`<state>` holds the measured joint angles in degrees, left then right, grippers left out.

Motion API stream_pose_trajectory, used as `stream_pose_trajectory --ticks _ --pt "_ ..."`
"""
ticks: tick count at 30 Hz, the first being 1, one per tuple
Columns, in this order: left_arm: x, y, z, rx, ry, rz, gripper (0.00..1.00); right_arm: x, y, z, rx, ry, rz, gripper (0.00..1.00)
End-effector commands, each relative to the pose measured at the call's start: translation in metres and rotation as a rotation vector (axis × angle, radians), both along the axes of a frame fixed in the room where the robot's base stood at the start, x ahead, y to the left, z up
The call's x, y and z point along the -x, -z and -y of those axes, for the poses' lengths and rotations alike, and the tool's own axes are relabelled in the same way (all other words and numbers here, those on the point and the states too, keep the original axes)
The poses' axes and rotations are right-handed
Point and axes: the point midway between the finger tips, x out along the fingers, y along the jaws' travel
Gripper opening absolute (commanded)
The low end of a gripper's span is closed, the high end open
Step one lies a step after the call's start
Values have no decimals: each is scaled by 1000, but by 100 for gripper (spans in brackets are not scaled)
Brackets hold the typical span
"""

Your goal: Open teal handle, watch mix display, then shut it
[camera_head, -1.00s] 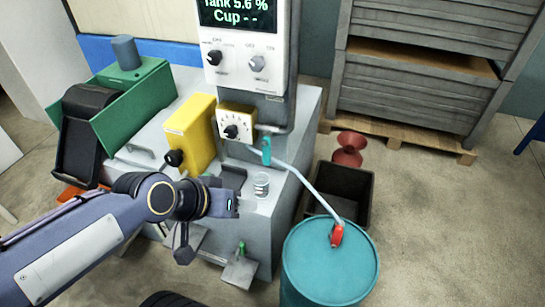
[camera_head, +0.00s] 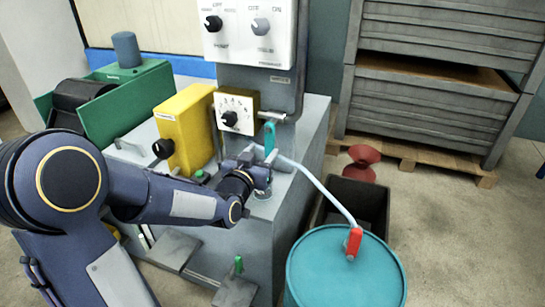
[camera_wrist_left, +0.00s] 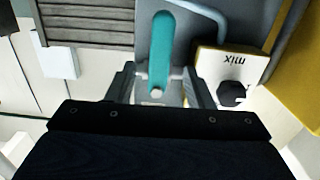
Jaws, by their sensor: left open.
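The teal handle (camera_head: 270,137) stands upright on the grey machine column, at the valve where the pale hose begins. It also shows in the left wrist view (camera_wrist_left: 161,48), between the two fingers. My left gripper (camera_head: 259,158) is open at the handle's lower end; I cannot tell whether either finger touches it. The fingers (camera_wrist_left: 162,82) show apart in the wrist view. The dial marked "mix" (camera_wrist_left: 230,75) is right of the handle there and left of it in the head view (camera_head: 236,112). The cup (camera_head: 263,192) is partly hidden below the gripper. The text display is outside both current views.
A yellow box (camera_head: 186,125) stands left of the dial. The control panel (camera_head: 250,35) with two knobs is above. The hose runs to a red nozzle (camera_head: 354,241) on a teal drum (camera_head: 345,275). A black bin (camera_head: 360,200) stands behind the drum.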

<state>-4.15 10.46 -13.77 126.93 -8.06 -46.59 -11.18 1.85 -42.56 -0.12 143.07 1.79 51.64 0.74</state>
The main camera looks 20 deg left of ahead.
Motion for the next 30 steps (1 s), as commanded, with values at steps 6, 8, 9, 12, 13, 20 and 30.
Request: stream_pose_trajectory --ticks 6,8,9,12,13,20,30 --pt "-17 4 0 -21 -4 41 47 0 6 0 0 0 1 38" --pt "-25 3 -1 -21 -4 40 47 0 6 0 0 0 1 38" --pt "-32 4 -1 -20 -4 40 47 0 6 0 0 0 1 38" --pt "-49 4 -2 -19 -4 39 47 0 7 0 0 0 1 38" --pt "-54 4 -2 -19 -4 39 47 0 7 0 0 0 1 38" --pt "-79 3 -4 -18 -4 39 47 0 8 0 0 0 1 38" --pt "-83 3 -4 -17 -4 38 46 0 9 0 0 0 1 38"
